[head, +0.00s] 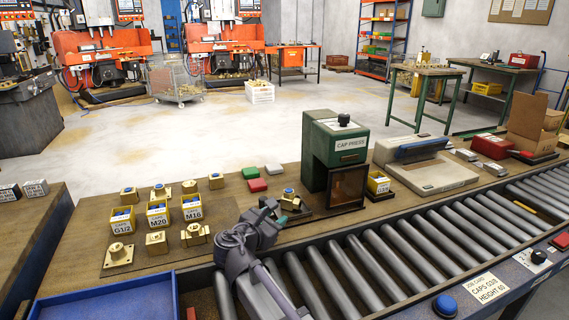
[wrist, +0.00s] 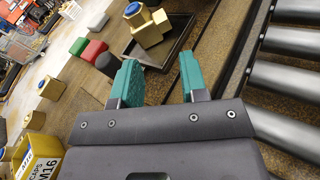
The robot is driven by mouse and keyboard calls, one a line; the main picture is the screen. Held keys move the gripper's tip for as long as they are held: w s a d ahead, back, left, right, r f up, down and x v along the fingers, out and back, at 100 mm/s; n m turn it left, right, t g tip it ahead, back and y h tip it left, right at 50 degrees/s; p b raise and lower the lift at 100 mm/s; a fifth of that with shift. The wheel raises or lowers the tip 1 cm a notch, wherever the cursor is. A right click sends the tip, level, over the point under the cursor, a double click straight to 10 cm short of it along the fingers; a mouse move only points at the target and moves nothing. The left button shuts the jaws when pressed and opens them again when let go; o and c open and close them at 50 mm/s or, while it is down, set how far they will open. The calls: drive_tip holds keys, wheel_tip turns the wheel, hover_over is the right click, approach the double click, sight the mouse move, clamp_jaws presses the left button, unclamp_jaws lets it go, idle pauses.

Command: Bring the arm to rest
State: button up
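My gripper (head: 272,211) hangs over the near side of the bench, at the conveyor's edge, with my grey arm reaching up from the bottom of the head view. In the wrist view its two green fingers (wrist: 160,78) stand apart with nothing between them. A brass fitting with a blue cap (wrist: 148,24) lies beyond the fingertips on a dark tray (wrist: 176,50). The same fitting shows in the head view (head: 290,201), just right of the gripper and left of the green cap press (head: 335,150). The gripper appears clear of it.
Yellow bins marked G1/2 (head: 122,220), M20 (head: 158,214) and M16 (head: 192,207) stand among several brass fittings at left. Red (head: 257,185) and green (head: 251,172) blocks lie behind. The roller conveyor (head: 400,260) runs along the front; a blue tray (head: 110,300) is at lower left.

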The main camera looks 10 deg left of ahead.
drive_tip(key=d+r+m+g+p, duration=0.1)
drive_tip(key=d+m, duration=0.1)
drive_tip(key=d, duration=0.1)
drive_tip(key=d+m+g+p, duration=0.1)
drive_tip(key=d+m, duration=0.1)
drive_tip(key=d, duration=0.1)
drive_tip(key=s+d+r+m+g+p, duration=0.1)
drive_tip(key=d+p, duration=0.1)
drive_tip(key=d, duration=0.1)
drive_tip(key=shift+d+r+m+g+h, duration=0.3)
drive_tip(key=shift+d+m+g, duration=0.1)
drive_tip(key=s+d+r+m+g+y+p, duration=0.3)
drive_tip(key=s+d+m+g+y+p, duration=0.4)
drive_tip(key=m, duration=1.5)
drive_tip(key=s+d+g+p, duration=0.3)
drive_tip(key=s+d+p, duration=0.3)
drive_tip(key=s+d, duration=0.3)
drive_tip(key=shift+d+g+y+p, duration=0.35)
drive_tip(key=shift+d+g+y, duration=0.05)
drive_tip(key=shift+d, duration=0.65)
drive_tip(key=shift+r, duration=0.1)
